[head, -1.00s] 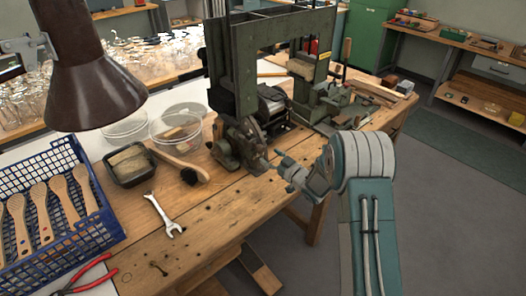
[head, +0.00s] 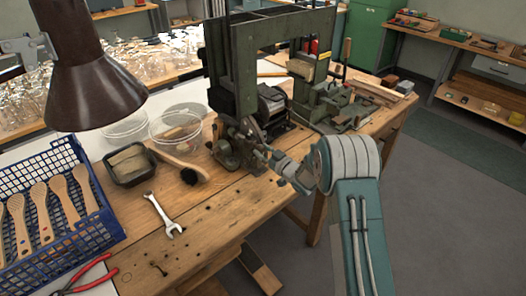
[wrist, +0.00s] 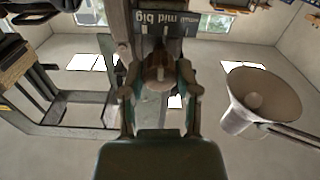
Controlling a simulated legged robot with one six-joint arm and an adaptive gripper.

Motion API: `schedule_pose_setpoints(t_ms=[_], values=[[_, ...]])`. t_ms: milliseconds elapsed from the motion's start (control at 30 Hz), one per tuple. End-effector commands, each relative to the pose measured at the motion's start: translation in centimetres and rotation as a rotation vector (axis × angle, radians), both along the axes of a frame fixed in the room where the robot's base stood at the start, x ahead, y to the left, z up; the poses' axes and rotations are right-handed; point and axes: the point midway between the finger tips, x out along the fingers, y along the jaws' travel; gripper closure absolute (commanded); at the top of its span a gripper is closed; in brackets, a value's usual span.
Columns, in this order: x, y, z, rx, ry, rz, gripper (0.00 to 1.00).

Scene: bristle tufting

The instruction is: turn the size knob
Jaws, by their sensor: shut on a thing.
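The green tufting machine (head: 235,75) stands on the wooden bench. In the wrist view its size label (wrist: 168,22) appears upside down, with the words "mid" and "big" readable. The brown size knob (wrist: 158,75) with a pale pointer mark lies just below the label in that view. My gripper (wrist: 160,85) has a finger on each side of the knob and is shut on it. In the head view my gripper (head: 268,155) reaches the machine's lower front; the knob itself is too small to make out there.
A brown lamp (head: 90,85) hangs at the left. A blue crate (head: 85,195) of wooden brush handles, a black tray (head: 130,163), a brush (head: 180,165), a wrench (head: 163,215) and red pliers (head: 85,280) lie on the bench (head: 215,220). Floor at right is clear.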

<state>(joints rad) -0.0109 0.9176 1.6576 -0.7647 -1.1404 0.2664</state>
Motion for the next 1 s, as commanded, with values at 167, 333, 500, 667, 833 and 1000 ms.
schedule_pose_setpoints(t_ms=[167,333,500,667,833,1000], values=[[0.03,0.04,0.05,-0.022,-0.020,0.000,1.00],[0.02,0.06,0.06,-0.083,-0.071,0.000,1.00],[0.00,0.10,0.05,-0.181,-0.152,0.001,1.00],[-0.04,0.14,0.03,-0.288,-0.241,0.001,1.00],[-0.07,0.19,0.01,-0.398,-0.332,0.002,1.00],[-0.11,0.24,-0.02,-0.489,-0.408,0.002,1.00]])
